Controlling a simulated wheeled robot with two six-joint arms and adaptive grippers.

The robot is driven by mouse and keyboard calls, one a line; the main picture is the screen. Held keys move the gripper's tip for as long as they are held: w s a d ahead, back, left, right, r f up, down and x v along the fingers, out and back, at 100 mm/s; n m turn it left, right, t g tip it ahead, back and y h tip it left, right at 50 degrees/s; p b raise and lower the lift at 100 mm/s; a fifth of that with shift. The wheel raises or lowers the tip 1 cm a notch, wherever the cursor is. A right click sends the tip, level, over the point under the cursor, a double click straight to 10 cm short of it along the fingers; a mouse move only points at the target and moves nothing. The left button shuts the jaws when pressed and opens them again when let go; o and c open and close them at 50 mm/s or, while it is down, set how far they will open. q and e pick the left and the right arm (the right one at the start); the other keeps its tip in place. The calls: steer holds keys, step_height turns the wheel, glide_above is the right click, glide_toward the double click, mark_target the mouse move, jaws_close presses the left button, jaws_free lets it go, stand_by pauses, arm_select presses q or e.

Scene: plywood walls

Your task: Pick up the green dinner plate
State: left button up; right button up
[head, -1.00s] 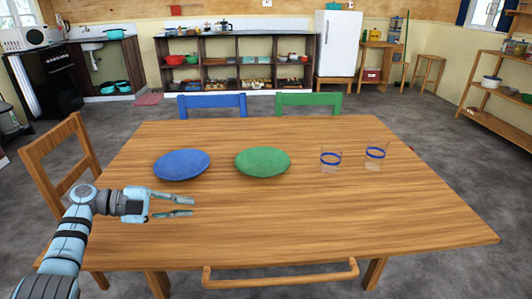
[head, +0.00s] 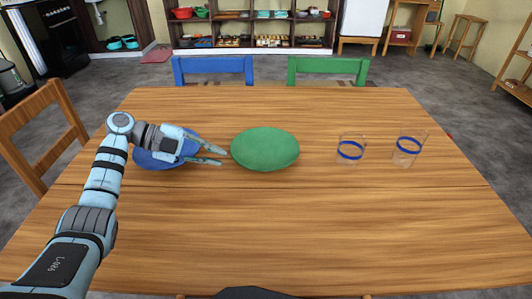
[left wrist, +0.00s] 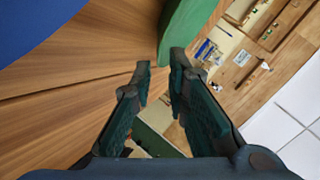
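The green dinner plate (head: 265,149) lies on the wooden table, right of my left gripper (head: 222,156). The gripper is open and empty, its fingertips pointing right at the plate's left rim with a small gap. In the left wrist view the green plate (left wrist: 184,28) shows at the top, its edge just beyond the open fingertips (left wrist: 160,66). I cannot tell there whether the rim lies between them. My right gripper is not in view.
The blue plate (head: 150,160) lies partly hidden under my left gripper and wrist. Two clear glasses with blue bands (head: 350,149) (head: 408,150) stand right of the green plate. Blue (head: 213,66) and green (head: 327,67) chairs stand behind the table (head: 300,230). Its front is clear.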

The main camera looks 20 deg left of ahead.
mark_target(243, 164)
arm_select(q)
steer(key=x, duration=0.2)
steer(key=b+x, duration=0.1)
steer(key=x, duration=0.3)
steer(key=shift+s+d+b, duration=0.2)
steer(key=shift+d+b, duration=0.2)
steer(key=shift+d, duration=0.15)
steer(key=shift+w+d, duration=0.1)
steer(key=shift+d, duration=0.05)
jaws_close()
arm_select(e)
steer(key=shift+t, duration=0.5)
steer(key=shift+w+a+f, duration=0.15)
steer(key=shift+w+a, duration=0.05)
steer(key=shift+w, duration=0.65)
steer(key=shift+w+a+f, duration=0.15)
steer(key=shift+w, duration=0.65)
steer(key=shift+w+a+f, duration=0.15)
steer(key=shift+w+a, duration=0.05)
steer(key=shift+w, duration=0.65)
